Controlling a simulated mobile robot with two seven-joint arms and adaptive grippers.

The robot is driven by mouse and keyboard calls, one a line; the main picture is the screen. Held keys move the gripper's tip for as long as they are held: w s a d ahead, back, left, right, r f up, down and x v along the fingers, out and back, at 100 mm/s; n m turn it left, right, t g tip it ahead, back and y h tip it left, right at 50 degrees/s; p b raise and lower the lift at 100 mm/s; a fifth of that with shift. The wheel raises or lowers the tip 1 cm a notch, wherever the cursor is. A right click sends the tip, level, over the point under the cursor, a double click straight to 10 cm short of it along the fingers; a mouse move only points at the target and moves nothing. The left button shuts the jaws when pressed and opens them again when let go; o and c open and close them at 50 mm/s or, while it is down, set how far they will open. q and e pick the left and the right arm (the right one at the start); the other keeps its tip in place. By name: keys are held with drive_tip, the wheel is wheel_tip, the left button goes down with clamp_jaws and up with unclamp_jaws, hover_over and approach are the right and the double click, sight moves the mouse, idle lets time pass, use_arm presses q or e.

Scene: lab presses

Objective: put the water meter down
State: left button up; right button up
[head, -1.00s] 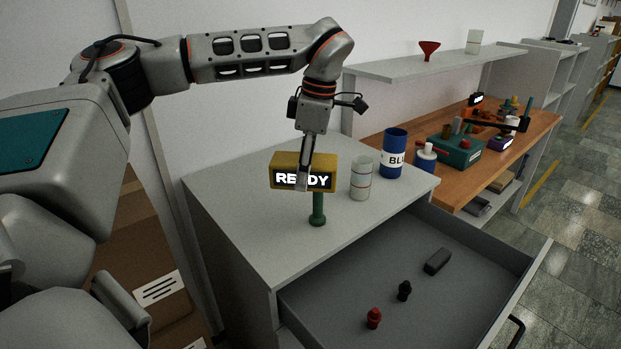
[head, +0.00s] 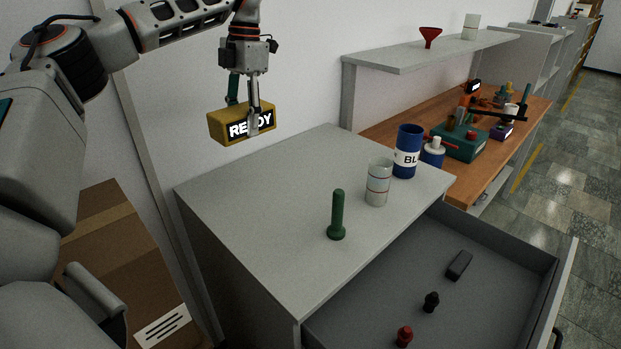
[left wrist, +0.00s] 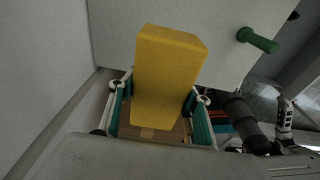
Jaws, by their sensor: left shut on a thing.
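The yellow box with a lit READY display (head: 228,127), which I take to be the water meter, hangs in my left gripper (head: 253,110). The fingers are shut on it. It is in the air above and behind the left part of the grey cabinet top (head: 265,195), clear of the surface. In the left wrist view the yellow box (left wrist: 168,78) fills the middle between the green-sided fingers (left wrist: 162,120). A green upright pin with a wider foot (head: 337,212) stands on the cabinet top, apart from the box. My right gripper does not show.
A white banded cylinder (head: 378,182) and a blue drum (head: 407,150) stand at the cabinet's right end. The open drawer (head: 385,290) holds small items. The cabinet top left of the pin is bare. A cardboard box (head: 115,255) is at lower left.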

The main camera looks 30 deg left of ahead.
sight(252, 202)
use_arm(q)
drive_tip(key=shift+a+f, duration=0.15)
drive_tip(key=shift+f, duration=0.3)
wheel_tip(252, 202, down, 19)
drive_tip(key=shift+f, duration=0.1)
idle(0.3)
drive_tip(key=o, duration=1.4)
drive_tip(key=shift+f, duration=0.1)
drive_tip(key=shift+c, duration=0.2)
wheel_tip(252, 202, up, 12)
drive_tip(key=w, duration=0.1)
drive_tip(key=shift+w+d, duration=0.3)
drive_tip(key=shift+w, duration=0.1)
